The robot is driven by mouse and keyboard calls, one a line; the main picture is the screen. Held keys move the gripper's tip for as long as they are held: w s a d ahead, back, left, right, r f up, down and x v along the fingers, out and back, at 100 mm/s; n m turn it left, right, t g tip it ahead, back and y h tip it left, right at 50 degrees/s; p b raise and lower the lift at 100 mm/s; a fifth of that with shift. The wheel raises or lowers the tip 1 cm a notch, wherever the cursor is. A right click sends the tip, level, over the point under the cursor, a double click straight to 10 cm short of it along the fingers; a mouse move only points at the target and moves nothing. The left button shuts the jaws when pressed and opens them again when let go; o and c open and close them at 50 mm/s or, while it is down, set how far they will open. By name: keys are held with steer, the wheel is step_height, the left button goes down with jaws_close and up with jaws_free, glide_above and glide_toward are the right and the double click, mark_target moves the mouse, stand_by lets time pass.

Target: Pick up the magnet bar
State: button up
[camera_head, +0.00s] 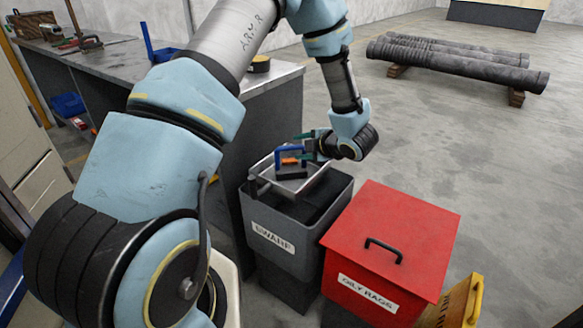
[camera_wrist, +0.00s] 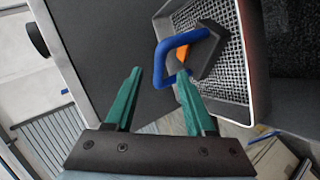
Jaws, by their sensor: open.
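The magnet bar is a dark block (camera_head: 291,174) with a blue loop handle (camera_head: 289,150) and an orange part. It rests in a metal tray on top of the grey swarf bin. In the wrist view the dark block (camera_wrist: 208,50) lies over the tray's mesh floor, with the blue handle (camera_wrist: 158,62) reaching left. My gripper (camera_head: 304,146) is open beside the handle, with green fingers. In the wrist view my gripper (camera_wrist: 158,73) has the handle's outer side between its fingertips in the picture; the right fingertip overlaps the loop. I cannot tell the depth or any contact.
The tray (camera_head: 316,183) sits across the swarf bin (camera_head: 283,250). A red oily rags bin (camera_head: 390,240) stands close on the right, with a yellow sign (camera_head: 462,303) beyond it. A metal workbench (camera_head: 120,65) stands left behind. Pipes (camera_head: 455,62) lie at the back; the floor between is clear.

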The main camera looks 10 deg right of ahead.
mark_target(292, 147)
steer(key=x, duration=0.5)
steer(key=shift+a+r+p, duration=0.1)
steer(key=shift+a+p, duration=0.05)
steer(key=shift+p, duration=0.2)
steer(key=shift+c, duration=0.4)
steer(key=shift+s, duration=0.1)
jaws_close()
stand_by(0.5)
